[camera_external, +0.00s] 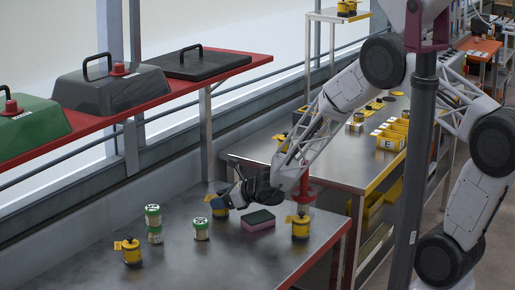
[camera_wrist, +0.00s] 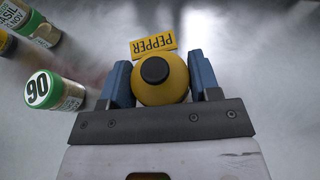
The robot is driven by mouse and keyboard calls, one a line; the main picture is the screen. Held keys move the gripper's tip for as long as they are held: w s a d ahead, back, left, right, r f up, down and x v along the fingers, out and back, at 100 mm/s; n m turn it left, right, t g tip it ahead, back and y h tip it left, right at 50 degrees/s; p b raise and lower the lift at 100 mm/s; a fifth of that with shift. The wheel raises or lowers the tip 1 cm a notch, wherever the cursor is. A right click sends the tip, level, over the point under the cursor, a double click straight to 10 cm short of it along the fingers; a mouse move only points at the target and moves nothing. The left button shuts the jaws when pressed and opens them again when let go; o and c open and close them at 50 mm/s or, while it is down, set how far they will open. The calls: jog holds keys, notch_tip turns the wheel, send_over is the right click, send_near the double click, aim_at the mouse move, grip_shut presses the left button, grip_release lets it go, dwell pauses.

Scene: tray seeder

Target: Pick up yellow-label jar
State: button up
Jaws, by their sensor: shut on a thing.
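A yellow jar (camera_wrist: 162,92) with a black knob and a yellow tag reading PEPPER (camera_wrist: 154,46) is between the blue fingers of my gripper (camera_wrist: 160,72) in the wrist view. The fingers are shut on its two sides. In the external view my gripper (camera_external: 228,198) is low over the steel table, and the same jar (camera_external: 218,208) shows partly behind the fingers. I cannot tell whether its base touches the table. Two similar yellow-tagged jars stand upright, one at the front left (camera_external: 132,256) and one at the right (camera_external: 300,229).
One green lid reads 90 (camera_wrist: 38,90).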

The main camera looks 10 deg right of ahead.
jog(key=shift+r, duration=0.1)
jog(key=shift+r, duration=4.95)
jog(key=shift+r, duration=0.1)
jog(key=shift+r, duration=0.2)
notch_tip(320, 180, up, 6)
jog(key=w+d+m+t+h, duration=0.1)
jog(key=w+d+m+t, duration=0.1)
jog(key=d, duration=2.1)
jog(key=s+d+m+t+h, duration=0.15)
jog(key=s+d, duration=0.35)
jog(key=d, duration=0.7)
jog(key=s+d+m+t+h, duration=0.15)
jog(key=s+d, duration=0.35)
jog(key=d, duration=0.8)
jog(key=shift+s+f, duration=0.1)
jog(key=shift+f, duration=2.6)
